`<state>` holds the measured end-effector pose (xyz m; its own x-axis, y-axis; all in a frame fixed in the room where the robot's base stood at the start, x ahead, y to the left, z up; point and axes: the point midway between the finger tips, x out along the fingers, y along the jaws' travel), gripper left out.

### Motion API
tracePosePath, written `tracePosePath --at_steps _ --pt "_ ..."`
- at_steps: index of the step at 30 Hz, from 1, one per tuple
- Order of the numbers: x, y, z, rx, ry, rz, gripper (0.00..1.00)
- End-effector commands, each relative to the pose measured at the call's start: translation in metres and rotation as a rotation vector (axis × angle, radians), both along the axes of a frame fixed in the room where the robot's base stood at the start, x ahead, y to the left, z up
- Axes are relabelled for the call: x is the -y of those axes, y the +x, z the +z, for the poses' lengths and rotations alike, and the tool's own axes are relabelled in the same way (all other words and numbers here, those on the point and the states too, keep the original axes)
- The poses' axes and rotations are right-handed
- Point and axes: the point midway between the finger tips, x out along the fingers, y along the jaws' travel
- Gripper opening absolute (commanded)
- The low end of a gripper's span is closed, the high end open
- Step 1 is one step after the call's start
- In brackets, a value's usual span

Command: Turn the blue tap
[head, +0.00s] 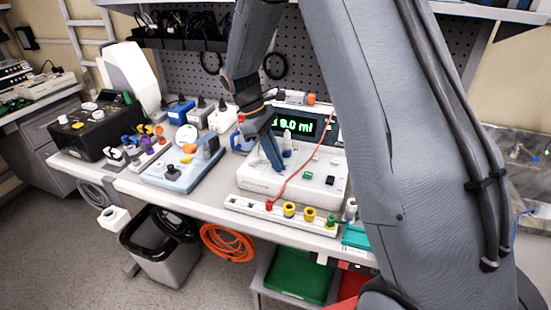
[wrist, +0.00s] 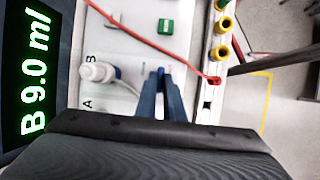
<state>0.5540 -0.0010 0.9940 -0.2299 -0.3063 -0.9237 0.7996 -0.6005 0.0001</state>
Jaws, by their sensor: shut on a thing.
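The infusion pump (head: 255,178) is a white box on the bench with a green-lit display (head: 300,126); the display reads "B 9.0 ml" in the wrist view (wrist: 35,75). My gripper (head: 276,160) reaches down onto the pump's top. In the wrist view its two dark blue fingers (wrist: 157,95) are close together. A small bright blue piece, the blue tap (wrist: 161,71), shows between the fingertips, and they are shut on it. Most of the tap is hidden by the fingers. A white fitting (wrist: 98,72) stands beside them, near the letters A and B.
A red line (head: 297,177) crosses the pump's top. A strip with red, yellow and green fittings (head: 280,219) lies along the front edge. A blue-grey device (head: 165,172) and a black box (head: 92,132) stand to the left. A grey bin (head: 165,265) stands below.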

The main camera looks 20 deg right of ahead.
Motion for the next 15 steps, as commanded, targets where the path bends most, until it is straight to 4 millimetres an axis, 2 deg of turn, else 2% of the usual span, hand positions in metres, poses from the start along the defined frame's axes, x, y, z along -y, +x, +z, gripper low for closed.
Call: tracePosePath --at_steps 2,3,6,15 --pt "0.0000 0.0000 -0.0003 0.000 0.000 -0.001 0.00" --pt "0.0001 -0.0001 -0.0003 0.000 0.000 -0.001 0.10" --pt "0.0000 -0.0001 -0.0003 0.000 0.000 -0.001 0.27" --pt "-0.0003 0.0004 0.0007 0.001 0.000 0.000 0.27"
